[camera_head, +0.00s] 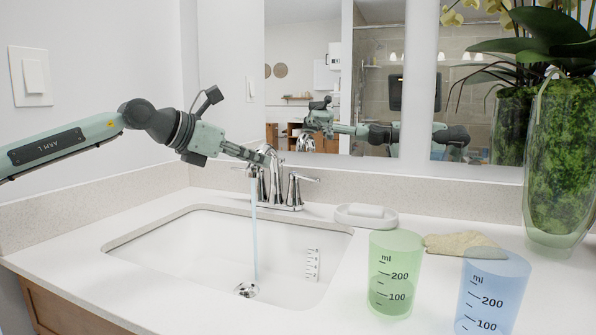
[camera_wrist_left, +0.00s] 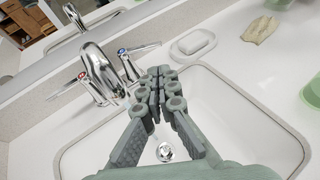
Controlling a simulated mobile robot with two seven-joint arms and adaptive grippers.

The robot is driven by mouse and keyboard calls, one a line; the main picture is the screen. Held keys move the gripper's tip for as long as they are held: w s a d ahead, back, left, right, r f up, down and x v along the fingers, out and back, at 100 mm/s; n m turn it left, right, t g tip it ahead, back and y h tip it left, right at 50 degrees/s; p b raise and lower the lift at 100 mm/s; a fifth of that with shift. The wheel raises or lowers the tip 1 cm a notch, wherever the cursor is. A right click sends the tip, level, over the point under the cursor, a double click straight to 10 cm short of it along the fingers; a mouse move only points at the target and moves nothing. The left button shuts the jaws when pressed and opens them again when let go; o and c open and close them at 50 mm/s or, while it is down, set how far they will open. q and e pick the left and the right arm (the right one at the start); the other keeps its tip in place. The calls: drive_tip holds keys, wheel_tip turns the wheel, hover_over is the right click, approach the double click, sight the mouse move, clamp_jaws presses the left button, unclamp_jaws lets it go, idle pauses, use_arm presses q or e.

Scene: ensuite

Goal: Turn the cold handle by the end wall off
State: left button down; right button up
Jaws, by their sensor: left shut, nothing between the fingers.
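A chrome tap (camera_head: 278,185) stands behind the sink (camera_head: 150,262), and a thin stream of water (camera_head: 255,235) falls to the drain. My left gripper (camera_head: 263,158) is shut and empty, above the tap's left side by the end wall. It partly hides the left handle there. The other handle (camera_wrist_left: 128,62) is to the right of the spout. The shut fingertips (camera_wrist_left: 160,80) are apart from both handles in that view. My right gripper is not in view.
A soap dish (camera_head: 366,216) sits right of the tap. A green measuring cup (camera_head: 395,270), a blue one (camera_head: 492,292), a tan cloth or sponge (camera_head: 455,243) and a glass vase (camera_head: 560,160) stand farther right. The mirror (camera_head: 310,35) is close behind the tap.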

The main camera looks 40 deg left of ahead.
use_arm(q)
drive_tip(key=a, duration=0.2)
drive_tip(key=p, duration=0.4)
approach(309, 179)
drive_tip(key=shift+y, duration=0.4)
drive_tip(key=x, duration=0.5)
drive_tip(key=shift+w+d, duration=0.1)
drive_tip(key=shift+d, duration=0.1)
drive_tip(key=shift+w+d+f, duration=0.1)
drive_tip(key=shift+w+f, duration=0.15)
drive_tip(key=shift+w, duration=0.25)
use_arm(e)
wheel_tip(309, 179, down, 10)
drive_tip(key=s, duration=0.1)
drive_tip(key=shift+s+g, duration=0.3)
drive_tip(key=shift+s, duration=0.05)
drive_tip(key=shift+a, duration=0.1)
